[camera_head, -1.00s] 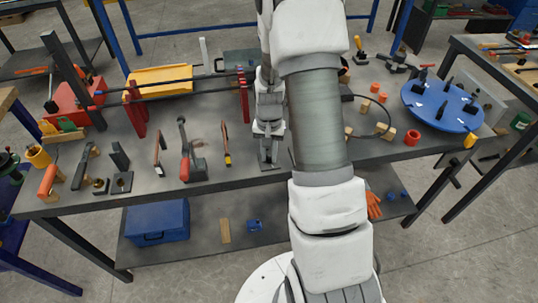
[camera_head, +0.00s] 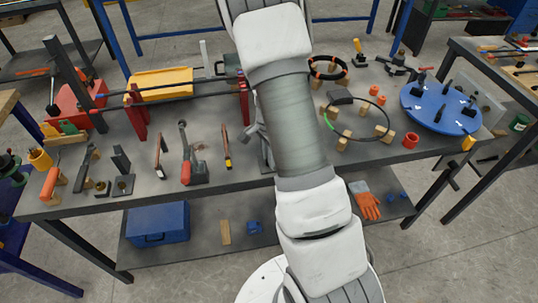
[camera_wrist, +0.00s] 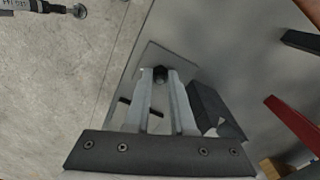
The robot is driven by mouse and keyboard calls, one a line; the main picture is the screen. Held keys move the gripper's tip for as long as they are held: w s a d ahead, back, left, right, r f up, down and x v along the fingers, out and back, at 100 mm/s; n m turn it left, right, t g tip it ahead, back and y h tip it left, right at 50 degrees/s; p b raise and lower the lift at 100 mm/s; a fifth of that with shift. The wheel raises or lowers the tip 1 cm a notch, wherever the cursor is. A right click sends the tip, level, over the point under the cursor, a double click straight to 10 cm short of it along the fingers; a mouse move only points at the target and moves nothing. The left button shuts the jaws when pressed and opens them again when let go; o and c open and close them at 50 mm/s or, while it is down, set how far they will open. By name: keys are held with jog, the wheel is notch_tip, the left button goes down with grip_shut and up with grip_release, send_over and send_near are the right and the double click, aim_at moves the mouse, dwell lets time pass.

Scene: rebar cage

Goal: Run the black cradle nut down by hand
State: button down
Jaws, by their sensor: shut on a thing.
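In the wrist view, the black cradle nut (camera_wrist: 160,73) is a small dark piece at the tips of my fingers, over a flat grey plate (camera_wrist: 175,55). My gripper (camera_wrist: 161,76) is shut on it, one pale finger on each side. The thread below the nut is hidden, so I cannot tell how far down it sits. A dark angled block (camera_wrist: 210,106) stands just right of the fingers. In the head view my arm covers the gripper and the nut.
The grey bench (camera_head: 140,200) carries a red-handled clamp (camera_head: 186,165) and several tools left of my arm. A black ring (camera_head: 385,118) on wooden blocks and a blue disc (camera_head: 440,105) stand to the right.

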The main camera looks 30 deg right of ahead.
jog(key=shift+m, duration=0.5)
jog(key=c, duration=0.8)
grip_release()
jog(key=shift+o, duration=0.2)
jog(key=shift+r, duration=0.1)
notch_tip(320, 180, up, 17)
jog(key=p, duration=0.2)
jog(key=shift+r+p, duration=0.15)
jog(key=shift+p, duration=0.25)
